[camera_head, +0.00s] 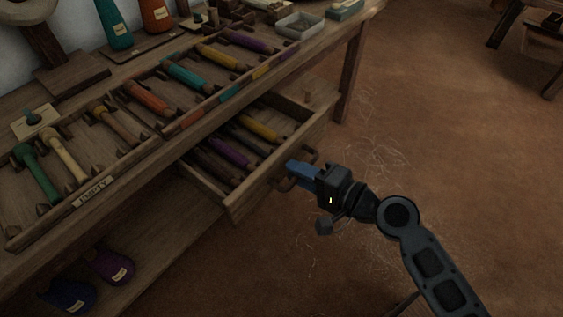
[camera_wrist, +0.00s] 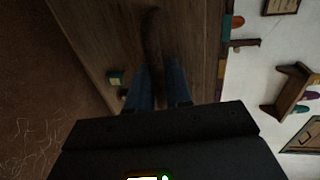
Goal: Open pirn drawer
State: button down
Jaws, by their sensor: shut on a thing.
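The wooden pirn drawer (camera_head: 228,201) is pulled out from under the bench top in the head view. Several pirns lie inside it, among them a yellow one (camera_head: 258,128) and a purple one (camera_head: 228,151). My gripper (camera_head: 292,172) is at the drawer front, with its blue fingers shut on the dark curved handle (camera_head: 283,184). In the wrist view the handle (camera_wrist: 153,50) runs between the two blue fingers (camera_wrist: 160,88), in front of the wooden drawer front. The exact contact of the fingertips is hard to see.
The bench top (camera_head: 140,182) carries a rack of coloured pirns and a grey tray (camera_head: 299,25). A bench leg (camera_head: 350,80) stands right of the drawer. Purple and blue cones (camera_head: 110,266) sit on the lower shelf.

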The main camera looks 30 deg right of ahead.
jog(key=shift+f+v, duration=0.15)
jog(key=shift+v, duration=0.55)
jog(key=shift+f+v, duration=0.15)
jog(key=shift+v, duration=0.55)
jog(key=c, duration=1.2)
grip_release()
jog(key=v, duration=0.7)
jog(key=shift+s, duration=0.4)
jog(key=shift+d, duration=0.1)
